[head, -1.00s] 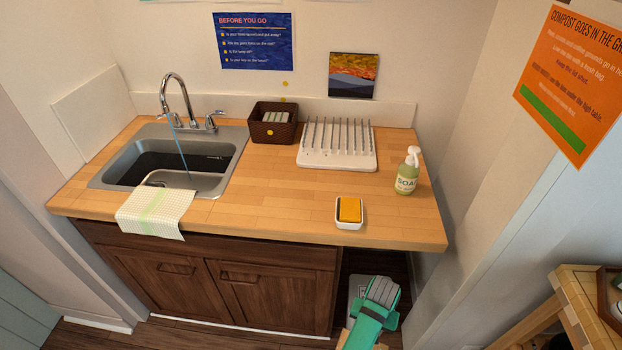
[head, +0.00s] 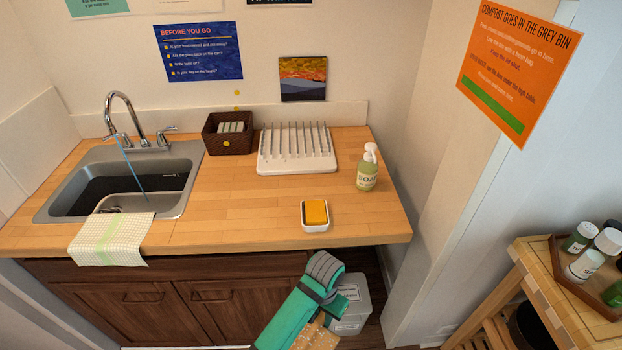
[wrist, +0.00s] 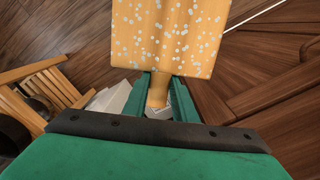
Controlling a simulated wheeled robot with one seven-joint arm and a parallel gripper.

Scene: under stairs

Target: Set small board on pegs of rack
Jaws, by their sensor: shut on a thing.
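The small board (wrist: 165,35) is yellow-orange with white dots. My gripper (wrist: 161,88) is shut on its narrow handle in the wrist view, with the wide part beyond the fingers. In the head view a speckled piece of the board (head: 314,337) shows low at the bottom edge, below counter height, partly hidden by my teal arm. The rack (head: 298,167) is a white base with rows of thin upright grey pegs. It stands at the back of the wooden counter, well away from the board, and looks empty.
The counter (head: 240,215) has free room in front of the rack. A sponge in a white dish (head: 315,214), a soap bottle (head: 367,170) and a brown basket (head: 228,133) stand around it. A sink (head: 120,185) lies left. A grey bin (head: 350,305) is under the counter.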

